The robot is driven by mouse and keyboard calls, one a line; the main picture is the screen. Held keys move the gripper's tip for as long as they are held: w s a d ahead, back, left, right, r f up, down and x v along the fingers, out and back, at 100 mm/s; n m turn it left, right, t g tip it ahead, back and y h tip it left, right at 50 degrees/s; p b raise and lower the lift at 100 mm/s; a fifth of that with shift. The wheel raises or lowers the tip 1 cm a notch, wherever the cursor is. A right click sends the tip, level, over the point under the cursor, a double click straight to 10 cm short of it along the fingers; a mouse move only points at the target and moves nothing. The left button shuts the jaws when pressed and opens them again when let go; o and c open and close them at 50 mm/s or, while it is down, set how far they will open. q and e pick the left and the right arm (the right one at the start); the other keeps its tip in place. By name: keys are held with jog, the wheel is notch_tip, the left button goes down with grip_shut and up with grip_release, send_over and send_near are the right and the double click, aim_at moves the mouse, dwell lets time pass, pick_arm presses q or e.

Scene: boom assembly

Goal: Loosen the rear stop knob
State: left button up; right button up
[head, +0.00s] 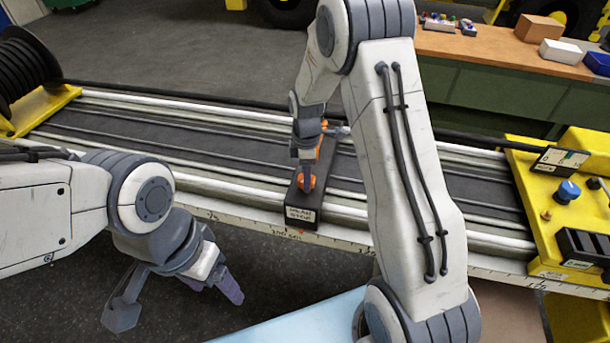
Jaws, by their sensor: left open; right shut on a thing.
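A dark stop block (305,205) with a small white label sits across the rails, near the middle of the head view. An orange knob (307,183) stands on its near part, and more orange shows behind my gripper toward the far end. My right gripper (306,168) reaches down from above and is shut on the orange knob, whose top is partly hidden by the fingers. My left gripper (178,300) is open and empty, low in front of the rail, away from the block. The label is too small to read surely.
The long rail bed (170,150) runs between a yellow end with a black cable spool (25,70) at left and a yellow panel (545,210) with a blue knob (568,191) at right. A workbench (470,47) with boxes stands behind. My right arm hides part of the rails.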

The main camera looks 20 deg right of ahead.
jog(key=shift+w+d+r, duration=0.1)
jog(key=shift+w+r, duration=0.05)
jog(key=shift+w, duration=0.15)
jog(key=o, duration=1.3)
jog(key=shift+o, duration=0.4)
jog(key=shift+s, duration=0.15)
notch_tip(320, 180, up, 10)
jog(key=b, duration=0.2)
jog(key=shift+r, duration=0.15)
